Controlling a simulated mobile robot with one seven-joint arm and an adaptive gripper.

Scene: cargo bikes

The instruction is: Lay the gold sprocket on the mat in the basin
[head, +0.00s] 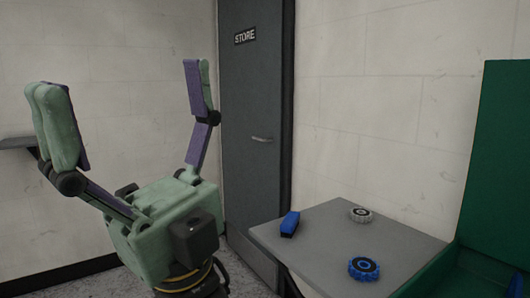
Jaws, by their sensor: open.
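My gripper (126,95) is raised at the left of the head view, its two fingers spread wide and pointing up. It is open, with nothing between the fingers. I see no gold sprocket, mat or basin in this view. Two other toothed wheels lie flat on a grey table at the lower right: a blue one (364,269) near the front and a silver-grey one (361,215) further back. My gripper is well to the left of both, apart from the table.
The grey table (330,230) also bears a blue block (290,224) near its left edge. A tall green panel (500,165) stands beside the table at the right. A grey door (255,130) with a STORE sign is behind. A grey ledge (17,143) juts in at far left.

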